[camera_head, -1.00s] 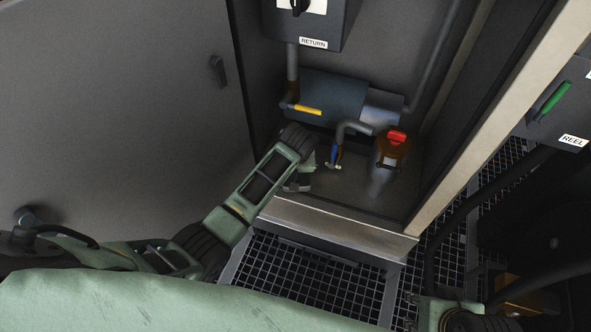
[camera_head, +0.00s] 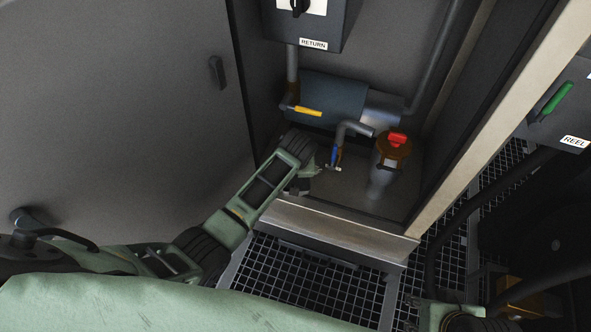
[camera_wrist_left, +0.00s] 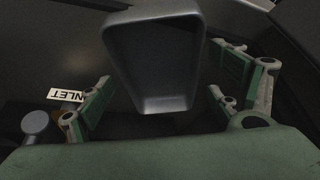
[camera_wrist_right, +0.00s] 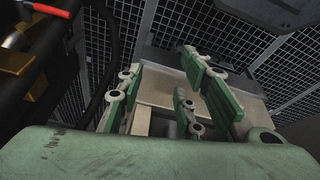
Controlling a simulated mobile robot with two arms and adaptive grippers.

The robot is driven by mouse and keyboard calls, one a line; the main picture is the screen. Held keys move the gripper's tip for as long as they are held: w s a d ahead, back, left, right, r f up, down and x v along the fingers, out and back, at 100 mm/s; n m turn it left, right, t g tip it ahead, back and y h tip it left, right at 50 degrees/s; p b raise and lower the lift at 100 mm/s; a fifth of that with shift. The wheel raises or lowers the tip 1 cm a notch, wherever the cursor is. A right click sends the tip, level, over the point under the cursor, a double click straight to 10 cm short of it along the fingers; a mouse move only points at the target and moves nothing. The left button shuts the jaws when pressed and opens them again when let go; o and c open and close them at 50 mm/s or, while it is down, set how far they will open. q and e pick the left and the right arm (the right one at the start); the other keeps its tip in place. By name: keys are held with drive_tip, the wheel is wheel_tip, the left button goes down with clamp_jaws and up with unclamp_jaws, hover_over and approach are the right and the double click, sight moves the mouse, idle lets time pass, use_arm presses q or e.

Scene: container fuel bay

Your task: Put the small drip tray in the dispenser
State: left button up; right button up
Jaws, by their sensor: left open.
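A dark grey, rounded open tray-like piece (camera_wrist_left: 153,60) fills the upper middle of the left wrist view; it looks like the small drip tray. My left gripper (camera_wrist_left: 162,85) is open, with one finger at either side of this piece and visible gaps to it. In the head view, my left gripper (camera_head: 303,181) is low inside the open cabinet, just behind its sill, partly hidden by my own arm. I cannot pick out the tray there. My right gripper (camera_wrist_right: 165,85) appears open and empty over the floor grating. Which part is the dispenser is unclear.
The open door (camera_head: 120,120) stands left. A REEL box (camera_head: 565,110) is at right.

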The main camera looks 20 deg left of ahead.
use_arm(q)
drive_tip(key=shift+r, duration=0.15)
drive_tip(key=shift+r, duration=0.35)
drive_tip(key=p+v, duration=0.2)
drive_tip(key=v, duration=0.1)
drive_tip(key=shift+r, duration=0.15)
drive_tip(key=p+v, duration=0.3)
drive_tip(key=v, duration=0.5)
drive_tip(key=s+a+f+m, duration=0.1)
drive_tip(key=s+f+m, duration=0.1)
drive_tip(key=s, duration=0.6)
drive_tip(key=s+a+f+m+h, duration=0.1)
drive_tip(key=s+a+f+m, duration=0.1)
drive_tip(key=s+f, duration=0.3)
drive_tip(key=s+a+f+m+g, duration=0.1)
drive_tip(key=s+f, duration=0.3)
drive_tip(key=s, duration=0.9)
drive_tip(key=shift+s+a+m+h, duration=0.25)
drive_tip(key=shift+m+h, duration=0.15)
drive_tip(key=shift+m, duration=0.2)
use_arm(e)
drive_tip(key=s+x, duration=0.1)
drive_tip(key=x, duration=0.7)
drive_tip(key=shift+f+g, duration=0.3)
drive_tip(key=shift+f, duration=0.1)
